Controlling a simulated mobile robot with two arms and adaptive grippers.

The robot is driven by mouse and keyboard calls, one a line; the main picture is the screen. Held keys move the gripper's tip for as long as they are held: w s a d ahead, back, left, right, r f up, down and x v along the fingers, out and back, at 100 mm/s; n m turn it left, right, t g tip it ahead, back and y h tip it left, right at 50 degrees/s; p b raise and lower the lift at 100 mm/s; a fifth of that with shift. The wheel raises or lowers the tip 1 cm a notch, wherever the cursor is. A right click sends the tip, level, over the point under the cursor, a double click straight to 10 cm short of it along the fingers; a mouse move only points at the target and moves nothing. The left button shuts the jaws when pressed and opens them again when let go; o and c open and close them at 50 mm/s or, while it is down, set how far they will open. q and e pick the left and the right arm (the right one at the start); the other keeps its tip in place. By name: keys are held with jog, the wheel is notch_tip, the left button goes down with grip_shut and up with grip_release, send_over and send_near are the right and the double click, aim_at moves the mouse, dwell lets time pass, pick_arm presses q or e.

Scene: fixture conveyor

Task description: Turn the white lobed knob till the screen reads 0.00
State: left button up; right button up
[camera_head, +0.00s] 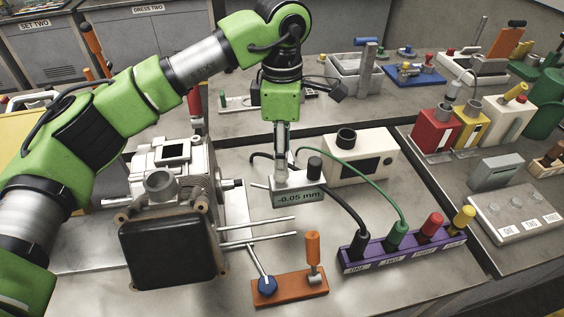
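A small metal box (286,184) stands on the bench at the middle, and its front screen (298,197) reads -0.05 mm. A black cylinder sits on its right side. My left gripper (282,168) points straight down at the top of this box, its narrow fingers close together from this side. The white lobed knob cannot be made out apart from the fingertips, which cover that spot. I cannot tell whether the fingers grip it. My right gripper is not in view.
A grey motor-like machine (168,165) with a black cover and rods stands left of the box. A purple socket strip (385,252) with coloured plugs and two cables lies at right. A cream box (345,173) stands behind it. An orange block (290,290) lies in front.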

pick_arm(q)
jog(key=shift+f+p, duration=0.5)
jog(key=shift+f, duration=2)
